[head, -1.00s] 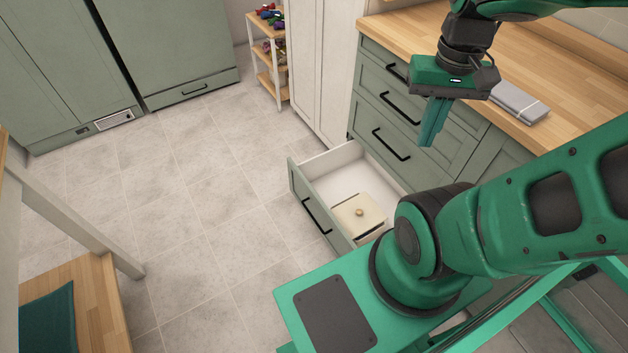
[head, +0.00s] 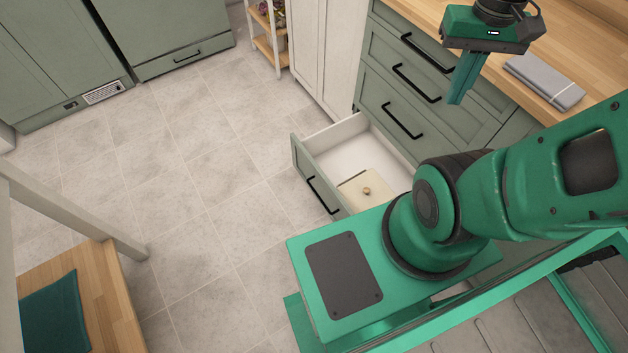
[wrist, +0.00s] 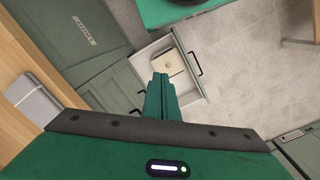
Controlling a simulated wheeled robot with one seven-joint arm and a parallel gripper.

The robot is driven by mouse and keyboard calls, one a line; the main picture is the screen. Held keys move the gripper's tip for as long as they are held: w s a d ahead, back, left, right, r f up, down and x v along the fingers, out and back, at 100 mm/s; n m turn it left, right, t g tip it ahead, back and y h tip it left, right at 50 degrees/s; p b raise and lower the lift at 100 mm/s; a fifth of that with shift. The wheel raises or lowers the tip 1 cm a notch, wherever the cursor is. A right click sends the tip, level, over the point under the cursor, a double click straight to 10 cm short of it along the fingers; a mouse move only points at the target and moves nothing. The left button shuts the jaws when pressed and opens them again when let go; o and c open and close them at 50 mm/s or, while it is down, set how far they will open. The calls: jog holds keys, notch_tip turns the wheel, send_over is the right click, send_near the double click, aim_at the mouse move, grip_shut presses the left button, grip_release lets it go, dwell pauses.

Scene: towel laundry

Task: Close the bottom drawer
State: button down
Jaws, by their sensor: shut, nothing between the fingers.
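The bottom drawer (head: 320,176) is pulled out from the green cabinet in the head view, with a black bar handle on its front. A cream square box with a round knob (head: 366,190) lies inside it. My arm and base hide the drawer's near right part. In the wrist view the open drawer (wrist: 190,84) shows beyond my fingertips, with the box (wrist: 169,63) inside. My gripper (head: 456,101) is shut and empty, held high in front of the upper drawers; its fingers also show in the wrist view (wrist: 160,78).
Closed drawers (head: 402,120) with black handles are above the open one. A folded grey towel (head: 543,82) lies on the wooden counter (head: 410,12). A wooden bench (head: 95,290) with a dark green cushion stands at lower left. The tiled floor (head: 200,190) before the drawer is clear.

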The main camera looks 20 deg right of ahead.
jog(key=w+a+f+n+g+h, duration=0.1)
jog(key=w+a+f+n, duration=0.25)
jog(key=w, duration=0.35)
jog(key=w+a+f+n+h, duration=0.25)
jog(key=w+f, duration=0.25)
jog(key=w, duration=0.3)
jog(key=w+a+f+n+g+h, duration=0.1)
jog(key=w+a+f+n, duration=0.1)
jog(key=w+f+n, duration=0.35)
jog(key=w+a+f+n+t+h, duration=0.15)
jog(key=w+a+f+n, duration=0.45)
jog(key=a+f, duration=0.65)
jog(key=s+a+f+n+t+h, duration=0.1)
jog(key=s+a+f+n, duration=0.15)
jog(key=f, duration=0.65)
jog(key=s+a+f+n+t+h, duration=0.1)
jog(key=s+a+f+n, duration=0.2)
jog(key=f, duration=0.6)
jog(key=s+a+f+n+t+h, duration=0.1)
jog(key=a+f+n, duration=0.25)
jog(key=f, duration=0.55)
send_near(323, 180)
notch_tip(323, 180, down, 4)
jog(key=d, duration=0.3)
jog(key=shift+w+d+m, duration=0.45)
jog(key=shift+w, duration=0.15)
